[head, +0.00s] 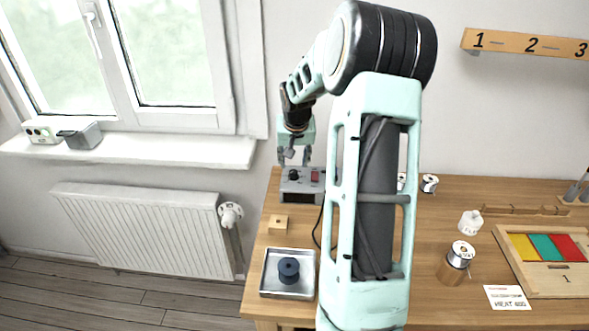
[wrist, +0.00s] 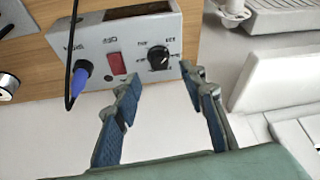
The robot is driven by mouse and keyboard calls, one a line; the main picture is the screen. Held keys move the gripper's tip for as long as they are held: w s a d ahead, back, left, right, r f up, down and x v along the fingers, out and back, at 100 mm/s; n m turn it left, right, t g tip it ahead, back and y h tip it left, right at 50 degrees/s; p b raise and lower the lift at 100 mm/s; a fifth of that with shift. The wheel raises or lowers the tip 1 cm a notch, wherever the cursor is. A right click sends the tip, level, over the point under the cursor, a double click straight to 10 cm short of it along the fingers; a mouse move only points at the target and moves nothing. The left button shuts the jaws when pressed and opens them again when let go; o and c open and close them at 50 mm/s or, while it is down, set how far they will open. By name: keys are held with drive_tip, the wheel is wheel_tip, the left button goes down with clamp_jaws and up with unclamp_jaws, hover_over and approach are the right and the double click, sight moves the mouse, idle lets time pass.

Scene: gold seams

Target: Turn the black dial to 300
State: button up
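The black dial (wrist: 158,57) is on the front panel of a grey control box (wrist: 60,37), beside a red switch (wrist: 116,63). Small labels surround the dial, too blurred to read. I cannot tell which value its mark points at. In the head view the box (head: 300,197) stands at the table's back left, with the dial (head: 294,175) on it. My gripper (wrist: 160,82) is open and empty. Its fingertips are spread to either side of the dial and apart from it. In the head view my gripper (head: 293,156) hangs just above the box.
A blue plug (wrist: 82,74) with a black cable sits in the box. A metal tray (head: 270,288) with a dark spool (head: 288,268) and a small wooden block (head: 278,223) are in front. A printed card (head: 507,298) lies right. My arm hides the table's middle.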

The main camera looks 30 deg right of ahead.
sight(293, 172)
drive_tip(key=x, duration=0.6)
drive_tip(key=shift+r, duration=0.1)
clamp_jaws()
idle(0.3)
